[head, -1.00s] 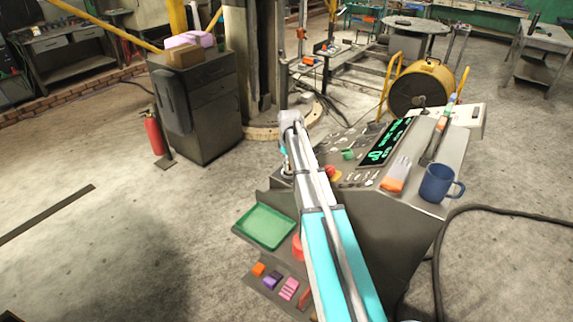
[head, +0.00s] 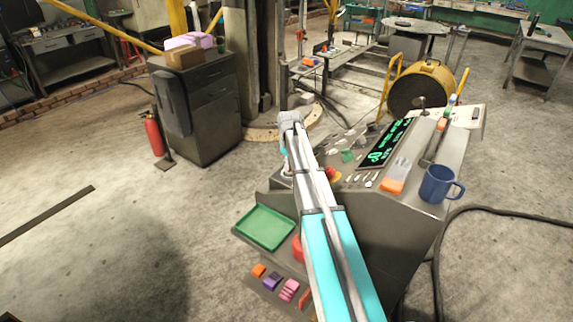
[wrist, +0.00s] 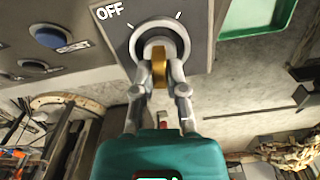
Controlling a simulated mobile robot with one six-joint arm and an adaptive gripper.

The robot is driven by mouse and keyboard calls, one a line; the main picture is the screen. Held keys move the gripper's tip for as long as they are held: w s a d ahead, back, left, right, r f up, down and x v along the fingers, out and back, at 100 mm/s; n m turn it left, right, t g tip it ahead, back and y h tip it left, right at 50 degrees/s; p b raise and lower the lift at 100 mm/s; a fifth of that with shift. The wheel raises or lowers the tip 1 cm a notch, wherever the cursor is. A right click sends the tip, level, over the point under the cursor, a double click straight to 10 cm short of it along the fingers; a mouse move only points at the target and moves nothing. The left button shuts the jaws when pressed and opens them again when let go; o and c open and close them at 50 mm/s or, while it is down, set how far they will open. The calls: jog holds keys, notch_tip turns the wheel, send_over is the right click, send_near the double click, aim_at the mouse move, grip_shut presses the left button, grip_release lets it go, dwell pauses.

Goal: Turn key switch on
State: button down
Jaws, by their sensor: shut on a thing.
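In the wrist view, the key switch (wrist: 160,40) is a round grey ring on a grey panel face. The word OFF (wrist: 110,10) is printed at its upper left, with one tick mark near it and another at upper right. A brass-coloured key (wrist: 159,66) sticks out of the switch. My gripper (wrist: 159,76) is shut on the key, one finger at each side. Which mark the key points to cannot be told. In the head view my arm and the console hide the gripper and the switch.
A blue button (wrist: 49,36) is left of the switch in the wrist view.

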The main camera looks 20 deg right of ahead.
jog(key=m, duration=0.6)
jog(key=shift+s+a, duration=0.1)
jog(key=shift+s, duration=0.1)
dwell(0.5)
jog(key=c, duration=0.8)
grip_release()
jog(key=shift+o, duration=0.6)
jog(key=shift+w, duration=0.1)
jog(key=shift+n, duration=0.3)
